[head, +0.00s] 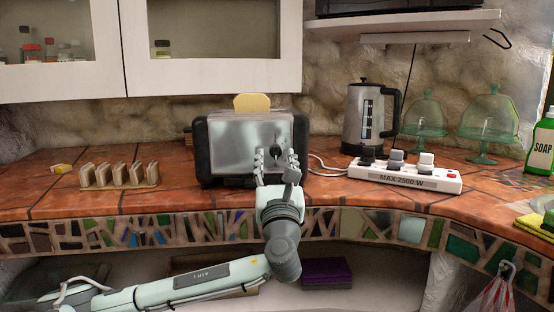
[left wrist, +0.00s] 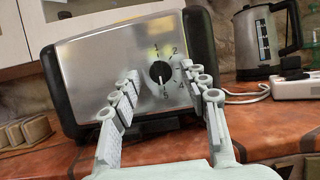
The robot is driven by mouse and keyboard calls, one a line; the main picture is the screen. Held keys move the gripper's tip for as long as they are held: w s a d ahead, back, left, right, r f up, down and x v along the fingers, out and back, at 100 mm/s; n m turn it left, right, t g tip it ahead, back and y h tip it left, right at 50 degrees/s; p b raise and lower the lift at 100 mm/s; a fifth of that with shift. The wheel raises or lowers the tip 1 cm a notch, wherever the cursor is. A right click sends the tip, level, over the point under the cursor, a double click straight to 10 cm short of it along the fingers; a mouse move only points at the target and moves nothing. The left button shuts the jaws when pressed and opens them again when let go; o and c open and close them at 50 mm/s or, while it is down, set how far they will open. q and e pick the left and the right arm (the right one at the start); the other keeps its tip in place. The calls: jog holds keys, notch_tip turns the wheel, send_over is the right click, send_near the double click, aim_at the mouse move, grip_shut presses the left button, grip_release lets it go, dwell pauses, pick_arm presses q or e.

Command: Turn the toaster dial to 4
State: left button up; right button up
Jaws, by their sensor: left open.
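The toaster (head: 228,148) is a silver box with black ends, standing on the tiled counter with a slice of bread (head: 252,102) sticking out of its top. Its round black dial (left wrist: 160,72) is on the front face, with numbers printed around it; 1, 2, 4 and 5 can be made out. A pale mark on the dial seems to point down, near 5, but the exact setting is hard to read. My left gripper (head: 276,157) is open in front of the dial, one finger on each side of it. Contact with the dial cannot be seen. My right gripper is out of view.
A toast rack (head: 120,185) with several slices stands left of the toaster. To the right are a kettle (head: 362,120), a white power strip (head: 405,178) with plugs, glass cake domes (head: 487,122) and a soap bottle (head: 540,145). Counter in front of the toaster is bare.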

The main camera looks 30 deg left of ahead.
pick_arm(q)
grip_shut()
dwell(0.3)
jog(key=shift+w, duration=0.1)
